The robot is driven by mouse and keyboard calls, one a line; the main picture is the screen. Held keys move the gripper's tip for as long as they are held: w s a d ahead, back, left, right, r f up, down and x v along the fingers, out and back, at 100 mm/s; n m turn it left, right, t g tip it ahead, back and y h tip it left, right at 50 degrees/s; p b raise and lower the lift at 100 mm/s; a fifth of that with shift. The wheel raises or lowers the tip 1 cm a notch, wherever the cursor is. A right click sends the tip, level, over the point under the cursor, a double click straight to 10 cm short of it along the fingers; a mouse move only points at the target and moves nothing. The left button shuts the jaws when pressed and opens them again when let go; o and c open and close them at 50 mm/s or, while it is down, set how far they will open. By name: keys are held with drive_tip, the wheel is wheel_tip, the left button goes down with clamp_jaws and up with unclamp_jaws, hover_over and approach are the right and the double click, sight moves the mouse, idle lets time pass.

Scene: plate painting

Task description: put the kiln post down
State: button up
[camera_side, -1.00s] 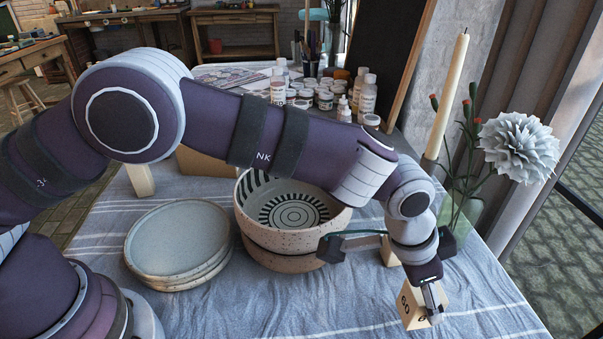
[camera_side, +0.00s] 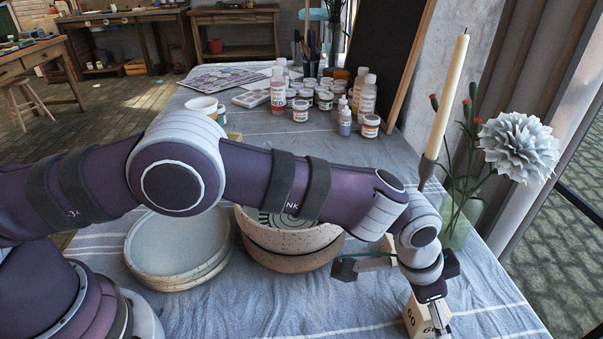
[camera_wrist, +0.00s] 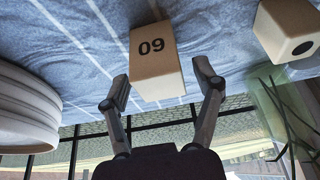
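The kiln post, a pale wooden-looking block marked 60 (camera_side: 411,318), is at the lower right over the blue cloth, partly cut by the frame edge. In the wrist view the block (camera_wrist: 157,60) shows its number upside down. My gripper (camera_wrist: 163,88) has its two fingers spread on either side of the block's near end, with a narrow gap showing at each side. In the side view my gripper (camera_side: 441,318) is right at the block, and its near finger partly hides it. Whether the block's base rests on the cloth is hard to tell.
A second pale block (camera_wrist: 287,35) with a dark hole stands to the right in the wrist view. Stacked speckled bowls (camera_side: 290,262) and stacked plates (camera_side: 165,285) stand left. A candle (camera_side: 449,95) and glass vase (camera_side: 459,222) are close behind my gripper. Free cloth lies front-centre.

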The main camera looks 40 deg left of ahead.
drive_tip(key=v, duration=1.2)
drive_tip(key=a+r+n+t+y, duration=0.1)
drive_tip(key=a+r, duration=0.2)
drive_tip(key=a, duration=0.3)
drive_tip(key=a+r+n, duration=0.2)
drive_tip(key=a+r, duration=0.2)
drive_tip(key=a, duration=0.1)
drive_tip(key=s+a+n+t+y, duration=0.1)
drive_tip(key=s+a+n+y, duration=0.1)
drive_tip(key=s+a+n, duration=0.4)
drive_tip(key=s+a, duration=0.5)
drive_tip(key=a, duration=0.4)
drive_tip(key=shift+s+a, duration=0.2)
drive_tip(key=shift+s, duration=0.2)
